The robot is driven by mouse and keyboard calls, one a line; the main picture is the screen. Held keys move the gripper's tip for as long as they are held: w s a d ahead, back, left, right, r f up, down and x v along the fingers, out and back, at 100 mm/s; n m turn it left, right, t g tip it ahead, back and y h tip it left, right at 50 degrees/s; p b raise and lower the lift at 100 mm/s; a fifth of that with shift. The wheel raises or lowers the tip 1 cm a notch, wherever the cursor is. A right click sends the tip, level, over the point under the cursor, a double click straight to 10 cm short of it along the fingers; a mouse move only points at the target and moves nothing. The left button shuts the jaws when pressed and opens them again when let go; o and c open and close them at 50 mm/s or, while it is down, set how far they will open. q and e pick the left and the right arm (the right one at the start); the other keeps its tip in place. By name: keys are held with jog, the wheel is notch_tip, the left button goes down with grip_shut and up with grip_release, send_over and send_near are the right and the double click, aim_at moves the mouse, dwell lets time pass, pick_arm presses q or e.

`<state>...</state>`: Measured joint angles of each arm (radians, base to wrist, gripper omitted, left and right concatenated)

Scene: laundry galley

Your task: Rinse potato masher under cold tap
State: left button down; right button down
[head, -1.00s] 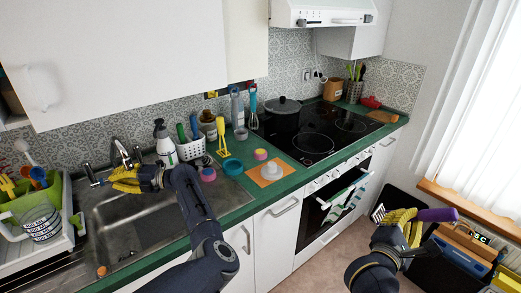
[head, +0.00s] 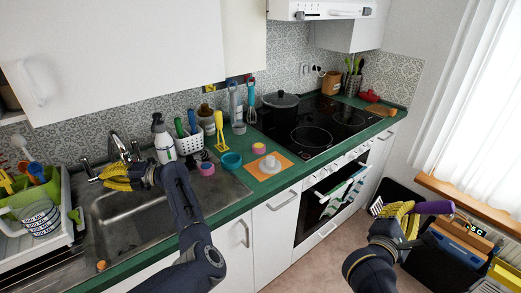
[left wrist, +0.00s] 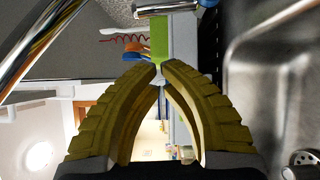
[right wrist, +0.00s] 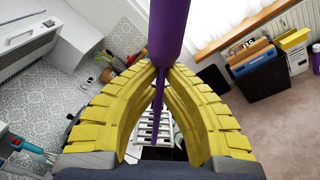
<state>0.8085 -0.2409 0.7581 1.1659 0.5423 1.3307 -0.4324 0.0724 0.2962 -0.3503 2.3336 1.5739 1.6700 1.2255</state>
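The potato masher has a purple handle (head: 434,207) and a pale slotted head (head: 377,206). My right gripper (head: 406,212) is shut on it, out over the floor, well right of the sink. In the right wrist view the purple handle (right wrist: 168,35) crosses the fingertips, with the slotted head (right wrist: 150,130) beyond them. The chrome tap (head: 119,146) stands behind the sink (head: 125,222), with a lever (head: 88,166) at its left. My left gripper (head: 110,178) is in front of the tap, near the lever. Its tips (left wrist: 159,68) meet with nothing visible between them; contact with the lever is unclear.
A dish rack (head: 66,232) stands left of the sink. A soap bottle (head: 162,140), a white basket (head: 190,145) and a teal bowl (head: 231,161) are at its right. The hob (head: 315,130) holds a lidded pan (head: 281,99).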

aim_at(88, 168)
pick_arm(q)
jog(key=w+a, duration=0.2)
jog(key=a, duration=0.6)
jog(key=shift+r, duration=0.25)
jog(key=shift+a, duration=0.1)
jog(key=shift+w+a+r+m, duration=0.15)
jog(key=shift+w+a+m, duration=0.15)
jog(key=shift+w+a, duration=0.1)
jog(key=shift+s+d, duration=0.1)
